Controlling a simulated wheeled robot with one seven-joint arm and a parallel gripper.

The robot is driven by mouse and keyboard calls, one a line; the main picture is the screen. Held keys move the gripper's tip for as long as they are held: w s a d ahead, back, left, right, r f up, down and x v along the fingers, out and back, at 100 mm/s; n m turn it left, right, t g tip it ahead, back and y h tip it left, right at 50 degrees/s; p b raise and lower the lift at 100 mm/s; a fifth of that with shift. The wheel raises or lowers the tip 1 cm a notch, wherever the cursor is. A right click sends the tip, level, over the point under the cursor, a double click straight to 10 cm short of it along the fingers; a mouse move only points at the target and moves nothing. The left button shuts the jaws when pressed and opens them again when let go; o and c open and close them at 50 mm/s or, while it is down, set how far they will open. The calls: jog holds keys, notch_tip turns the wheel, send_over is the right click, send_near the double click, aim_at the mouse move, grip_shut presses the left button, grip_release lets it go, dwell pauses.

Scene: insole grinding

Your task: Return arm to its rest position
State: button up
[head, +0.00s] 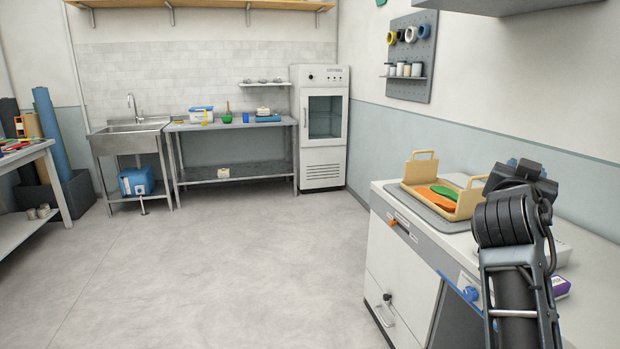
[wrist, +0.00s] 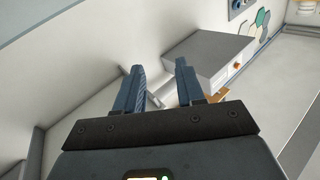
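My arm reaches up from the lower right in the head view, bent above the right-hand bench. My gripper (wrist: 160,85) shows in the wrist view with its two blue-grey fingers apart and nothing between them. It points toward a wall and a grey box-shaped unit (wrist: 208,52). In the head view the fingertips are hidden behind the dark arm links.
A cream tray (head: 462,207) holding an orange and a green insole (head: 444,191) sits on the bench (head: 385,187), close to my arm. A purple box (head: 560,287) lies right of the arm. The floor (head: 220,270) is clear. A sink (head: 128,140) and white cabinet (head: 320,171) stand at the back.

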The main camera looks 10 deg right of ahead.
jog(key=s+a+f+n+t+y, duration=0.1)
jog(key=s+a+f+n+y, duration=0.2)
jog(key=s+a+f, duration=0.4)
jog(key=s+a+f+n+t+y, duration=0.25)
jog(key=s+f+n, duration=0.2)
jog(key=f, duration=0.45)
jog(key=s+a+f+n+t+y, duration=0.1)
jog(key=s+a+f+n+y, duration=0.25)
jog(key=s+a+f, duration=0.45)
jog(key=s+a+f+n+y, duration=0.1)
jog(key=s+a+f+y, duration=0.1)
jog(key=s, duration=0.5)
jog(key=s+a+f+y, duration=0.2)
jog(key=s+a, duration=0.1)
jog(key=s, duration=0.3)
jog(key=s+a+r, duration=0.1)
jog(key=s+r, duration=0.1)
jog(key=s, duration=0.5)
jog(key=s+a+r+g+y, duration=0.1)
jog(key=s+a+r, duration=0.1)
jog(key=s, duration=0.5)
jog(key=shift+s+a+r+y, duration=0.3)
jog(key=shift+r, duration=0.3)
jog(key=shift+g, duration=0.25)
